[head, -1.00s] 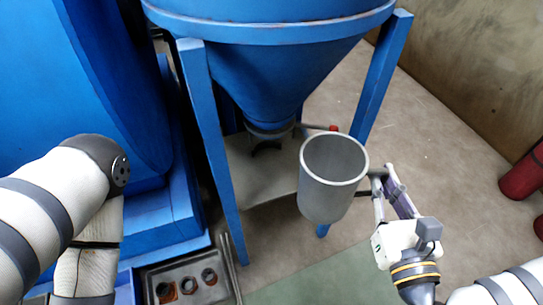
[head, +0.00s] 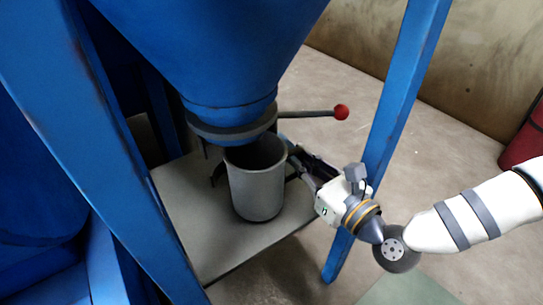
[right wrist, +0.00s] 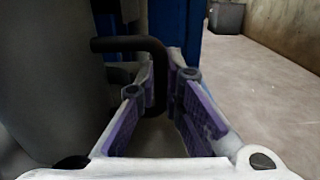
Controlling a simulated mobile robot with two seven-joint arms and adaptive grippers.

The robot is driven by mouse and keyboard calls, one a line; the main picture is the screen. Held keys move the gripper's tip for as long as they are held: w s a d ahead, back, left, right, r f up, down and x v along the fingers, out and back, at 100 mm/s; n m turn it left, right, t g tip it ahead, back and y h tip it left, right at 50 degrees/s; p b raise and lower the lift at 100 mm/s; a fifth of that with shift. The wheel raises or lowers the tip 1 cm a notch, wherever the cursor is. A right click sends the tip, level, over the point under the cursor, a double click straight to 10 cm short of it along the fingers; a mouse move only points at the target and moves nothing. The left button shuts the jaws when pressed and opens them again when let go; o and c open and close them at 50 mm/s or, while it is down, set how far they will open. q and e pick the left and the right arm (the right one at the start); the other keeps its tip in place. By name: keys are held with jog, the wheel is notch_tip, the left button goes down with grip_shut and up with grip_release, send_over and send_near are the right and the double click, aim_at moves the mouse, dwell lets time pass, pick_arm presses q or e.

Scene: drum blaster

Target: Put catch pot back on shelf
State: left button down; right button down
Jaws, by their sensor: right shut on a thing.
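The grey catch pot (head: 257,192) is upright below the outlet of the blue hopper (head: 235,85), over the grey shelf (head: 190,215). I cannot tell whether its base touches the shelf. My right gripper (head: 299,166) is at the pot's right side, shut on its handle. In the right wrist view the dark bent handle (right wrist: 155,60) runs between the purple-padded fingers of the gripper (right wrist: 160,105), with the pot wall (right wrist: 55,85) to the left. The hopper outlet hides part of the pot's rim. My left gripper is out of view.
A lever with a red knob (head: 341,112) sticks out right from the hopper outlet, above my right gripper. Blue frame legs (head: 400,95) stand to the right and left of the shelf. Open floor (head: 460,125) lies to the right.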

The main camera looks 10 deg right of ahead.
jog(key=b+x, duration=0.1)
jog(key=x, duration=0.6)
jog(key=shift+w+a+f+b, duration=0.1)
jog(key=shift+w+f+b, duration=0.05)
jog(key=shift+w+b, duration=0.2)
jog(key=shift+s+f, duration=0.2)
jog(key=shift+f, duration=0.35)
jog(key=shift+f+b, duration=0.15)
jog(key=shift+b, duration=0.2)
jog(key=c, duration=1.7)
grip_release()
